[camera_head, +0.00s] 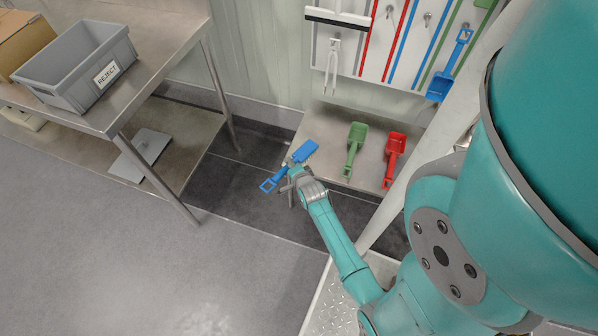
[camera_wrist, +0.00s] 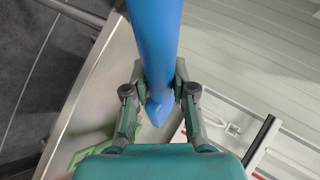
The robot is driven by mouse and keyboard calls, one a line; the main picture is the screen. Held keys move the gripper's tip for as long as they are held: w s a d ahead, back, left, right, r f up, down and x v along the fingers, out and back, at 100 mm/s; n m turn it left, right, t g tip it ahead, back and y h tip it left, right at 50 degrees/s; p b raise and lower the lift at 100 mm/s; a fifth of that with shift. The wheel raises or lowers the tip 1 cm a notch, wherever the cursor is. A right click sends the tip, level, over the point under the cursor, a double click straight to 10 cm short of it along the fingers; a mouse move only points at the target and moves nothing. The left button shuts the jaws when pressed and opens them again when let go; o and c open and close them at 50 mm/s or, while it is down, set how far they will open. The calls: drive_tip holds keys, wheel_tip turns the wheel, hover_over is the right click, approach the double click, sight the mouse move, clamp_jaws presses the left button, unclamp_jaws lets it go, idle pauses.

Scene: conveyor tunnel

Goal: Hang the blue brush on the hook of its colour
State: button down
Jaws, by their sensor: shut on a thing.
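The blue brush (camera_head: 305,151) has a flat blue head and a handle ending in an open loop at the lower left. My gripper (camera_head: 294,170) is shut on its handle and holds it by the left end of the low steel bench. In the wrist view the blue handle (camera_wrist: 155,50) runs between the fingers of my gripper (camera_wrist: 158,90). The white tool board (camera_head: 347,60) is on the wall behind, with red, blue and green stripes. Bare metal hooks (camera_head: 389,12) and (camera_head: 427,18) show near the stripes.
A squeegee (camera_head: 338,18) and white tongs (camera_head: 332,65) hang on the board. A grey REJECT crate (camera_head: 58,90) stands on a steel table at left. Floor between is clear.

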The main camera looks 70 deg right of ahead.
wheel_tip(320, 180, down, 8)
drive_tip(key=shift+f, duration=0.35)
idle(0.4)
drive_tip(key=c, duration=1)
unclamp_jaws()
drive_tip(key=shift+o, duration=0.2)
